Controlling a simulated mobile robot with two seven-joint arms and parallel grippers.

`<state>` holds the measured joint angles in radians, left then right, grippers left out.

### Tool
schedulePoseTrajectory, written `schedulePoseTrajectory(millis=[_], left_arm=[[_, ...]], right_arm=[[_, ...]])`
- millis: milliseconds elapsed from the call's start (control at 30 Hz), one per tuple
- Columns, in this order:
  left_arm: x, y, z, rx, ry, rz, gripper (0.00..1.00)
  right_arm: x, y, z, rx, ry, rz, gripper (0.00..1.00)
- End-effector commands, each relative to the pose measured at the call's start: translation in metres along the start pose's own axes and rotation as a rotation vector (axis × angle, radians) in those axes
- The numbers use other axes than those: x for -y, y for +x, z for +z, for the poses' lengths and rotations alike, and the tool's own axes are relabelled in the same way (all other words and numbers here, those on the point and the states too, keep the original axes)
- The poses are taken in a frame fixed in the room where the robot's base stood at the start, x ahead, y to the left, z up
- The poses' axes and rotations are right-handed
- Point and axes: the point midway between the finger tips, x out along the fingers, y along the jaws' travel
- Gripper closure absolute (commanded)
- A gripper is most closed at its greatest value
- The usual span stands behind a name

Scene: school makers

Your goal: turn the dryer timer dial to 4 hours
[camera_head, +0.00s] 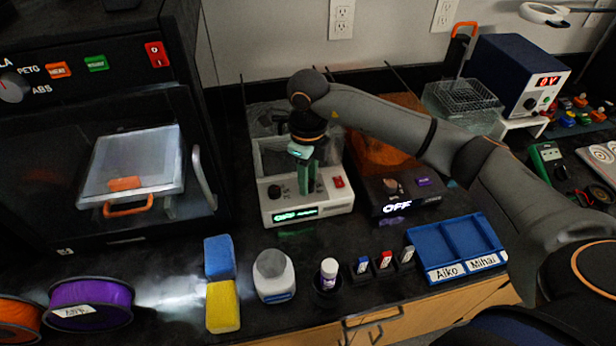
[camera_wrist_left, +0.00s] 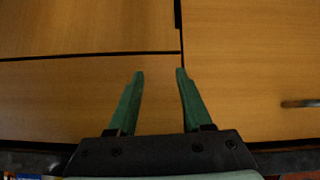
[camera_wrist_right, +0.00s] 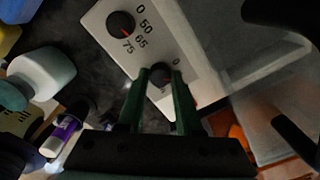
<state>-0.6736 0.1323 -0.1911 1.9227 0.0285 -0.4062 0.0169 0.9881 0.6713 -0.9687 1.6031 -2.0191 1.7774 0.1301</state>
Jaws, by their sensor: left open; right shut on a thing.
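The dryer is a white box (camera_head: 328,207) with a clear cover, a lit display reading OFF and a red switch. My right gripper (camera_head: 307,190) reaches down over its front panel. In the right wrist view its green fingers (camera_wrist_right: 161,76) are shut on the small dark timer dial (camera_wrist_right: 160,73), one on each side. The dial's pointer and most of its marks are hidden. A second dark dial (camera_wrist_right: 121,24), marked 0, 50, 65 and 75, has a red pointer and sits beside it. My left gripper (camera_wrist_left: 160,72) is open and empty before wooden drawer fronts.
A dark box (camera_head: 400,205) with an OFF display stands right of the dryer. A printer enclosure (camera_head: 100,130) is at left.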

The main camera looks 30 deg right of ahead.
Motion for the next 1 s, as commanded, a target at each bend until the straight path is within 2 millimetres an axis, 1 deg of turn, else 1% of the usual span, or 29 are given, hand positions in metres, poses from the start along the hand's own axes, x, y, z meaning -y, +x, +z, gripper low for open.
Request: schedulePoseTrajectory(millis=[200,233,467,500,767,867,967,1000], left_arm=[[0.000,0.000,0.000,0.000,0.000,-0.001,0.50],[0.000,0.000,0.000,0.000,0.000,-0.001,0.50],[0.000,0.000,0.000,0.000,0.000,-0.001,0.50],[0.001,0.000,0.000,0.000,0.000,-0.001,0.50],[0.001,0.000,0.000,0.001,0.000,-0.001,0.50],[0.001,0.000,0.001,0.001,0.000,-0.001,0.50],[0.001,0.000,0.001,0.002,0.000,-0.001,0.50],[0.001,0.001,0.001,0.002,0.000,-0.001,0.50]], right_arm=[[0.000,-0.001,0.000,0.002,-0.001,0.000,1.00],[0.000,-0.001,0.000,0.002,-0.001,0.000,0.62],[0.000,0.000,0.000,0.001,-0.002,0.000,0.37],[0.000,0.000,0.000,0.001,-0.002,0.000,0.35],[0.000,-0.002,0.000,0.002,-0.002,-0.001,0.35],[0.001,-0.011,0.001,0.004,-0.002,-0.002,0.35],[0.001,-0.028,0.001,0.006,-0.003,-0.003,0.35],[0.001,-0.037,0.001,0.006,-0.003,-0.003,0.35]])
